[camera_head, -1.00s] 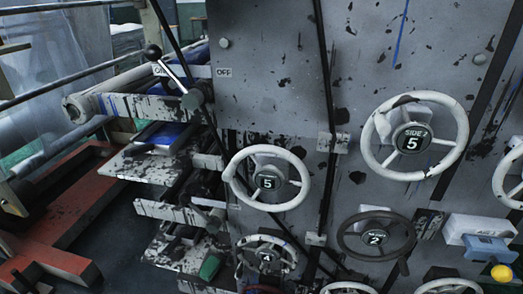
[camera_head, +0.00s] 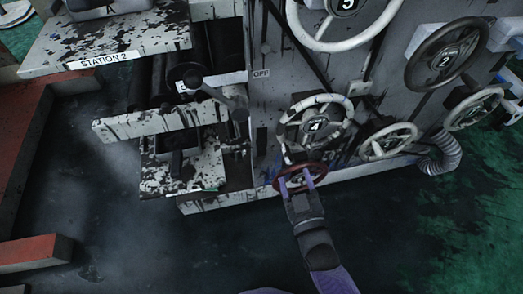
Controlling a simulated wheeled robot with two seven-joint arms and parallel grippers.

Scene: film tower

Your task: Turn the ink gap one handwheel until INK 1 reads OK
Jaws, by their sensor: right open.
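A dark red handwheel (camera_head: 277,181) sits low on the grey, ink-spattered machine panel, just below a white handwheel marked 4 (camera_head: 316,124). The fingers and wrist cover part of that wheel. I cannot tell whether the fingers touch its rim. I cannot read a label that names the ink gap one handwheel, and no INK 1 reading shows. My left gripper is not in view.
Close by are a white handwheel (camera_head: 389,155) to the right, a dark handwheel marked 2 (camera_head: 447,72) and a large white handwheel marked 5 (camera_head: 342,46) above. A STATION 2 shelf (camera_head: 150,52) juts out at upper left. The dark floor in front is clear.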

